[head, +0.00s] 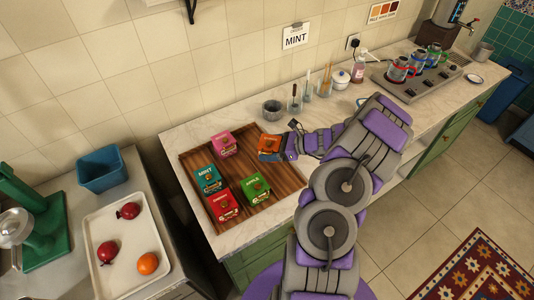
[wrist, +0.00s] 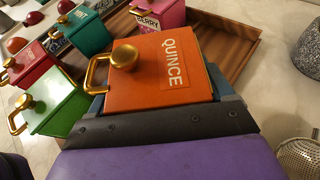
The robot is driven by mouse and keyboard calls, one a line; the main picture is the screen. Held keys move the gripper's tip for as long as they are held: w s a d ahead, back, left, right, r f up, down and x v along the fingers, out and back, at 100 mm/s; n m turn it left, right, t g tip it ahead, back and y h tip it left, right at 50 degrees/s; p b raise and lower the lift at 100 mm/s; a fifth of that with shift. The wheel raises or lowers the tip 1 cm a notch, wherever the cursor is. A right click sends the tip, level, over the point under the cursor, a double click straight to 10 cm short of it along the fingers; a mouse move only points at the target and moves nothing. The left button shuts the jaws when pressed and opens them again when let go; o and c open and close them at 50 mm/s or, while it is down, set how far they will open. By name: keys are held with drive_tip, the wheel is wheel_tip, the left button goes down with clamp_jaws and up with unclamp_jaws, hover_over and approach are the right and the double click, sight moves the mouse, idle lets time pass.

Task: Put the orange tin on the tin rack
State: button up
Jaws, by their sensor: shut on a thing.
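The orange tin (head: 269,143) has a gold knob and a side handle, and reads QUINCE in the wrist view (wrist: 160,75). My gripper (head: 271,156) is shut on it; dark jaw parts (wrist: 165,118) show around its lower end in the wrist view. The tin is at the right side of a low wooden tray (head: 278,185), which looks like the tin rack. The tray's rim also shows behind the tin in the wrist view (wrist: 240,45). I cannot tell whether the tin touches the tray. The tin's underside is hidden.
The tray holds a pink tin (head: 223,144), a teal MINT tin (head: 208,180), a red tin (head: 223,205) and a green APPLE tin (head: 255,188). Bare wood shows at its middle and right. A grey pot (head: 272,109) and jars (head: 294,102) stand behind on the counter.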

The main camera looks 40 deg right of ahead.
drive_tip(key=shift+w+a, duration=0.4)
drive_tip(key=shift+w, duration=0.45)
wheel_tip(320, 180, down, 4)
drive_tip(key=shift+d+r+b, duration=0.15)
drive_tip(key=shift+r+b, duration=0.1)
drive_tip(key=shift+b, duration=0.6)
drive_tip(key=shift+d, duration=0.25)
drive_tip(key=o, duration=1.1)
drive_tip(key=shift+a, duration=0.2)
